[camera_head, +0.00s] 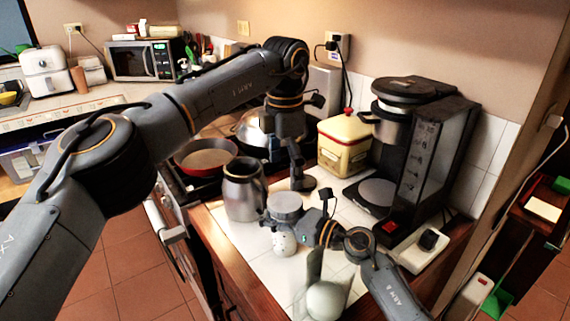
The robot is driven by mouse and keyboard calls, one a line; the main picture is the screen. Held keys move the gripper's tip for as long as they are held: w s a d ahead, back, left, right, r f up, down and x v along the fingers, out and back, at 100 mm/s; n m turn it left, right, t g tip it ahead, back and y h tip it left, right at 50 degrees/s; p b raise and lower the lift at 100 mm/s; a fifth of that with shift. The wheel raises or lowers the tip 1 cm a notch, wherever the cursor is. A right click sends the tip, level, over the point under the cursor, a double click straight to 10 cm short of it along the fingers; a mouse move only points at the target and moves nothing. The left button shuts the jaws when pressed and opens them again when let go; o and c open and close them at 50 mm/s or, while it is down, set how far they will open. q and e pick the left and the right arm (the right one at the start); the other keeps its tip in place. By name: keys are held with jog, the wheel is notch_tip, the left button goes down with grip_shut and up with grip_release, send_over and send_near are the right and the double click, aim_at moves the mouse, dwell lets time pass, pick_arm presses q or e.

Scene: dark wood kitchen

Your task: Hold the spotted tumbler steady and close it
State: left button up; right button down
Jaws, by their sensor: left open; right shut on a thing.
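The spotted tumbler (284,244) stands on the white tiled counter, a pale body with small dark spots. A grey round lid-like top (285,204) is directly above it; I cannot tell whether it is fully seated. My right gripper (285,225) is shut on the tumbler just below the grey top, reaching in from the lower right and hiding part of the body. My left gripper (302,181) is open and empty, pointing down above and slightly right of the tumbler, apart from it.
A metal jug (243,190) stands close left of the tumbler. A coffee maker (428,150) and a yellow-and-red tin (344,143) stand behind. A pale round object (326,301) is at the front counter edge. A pan (206,155) sits on the stove.

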aim_at(285, 200)
pick_arm(q)
jog(key=n, duration=0.3)
jog(key=r+n, duration=0.1)
jog(key=n, duration=0.3)
jog(key=shift+f, duration=0.1)
jog(key=shift+f, duration=3.95)
jog(key=c, duration=1.2)
jog(key=o, duration=1.3)
jog(key=shift+o, duration=0.2)
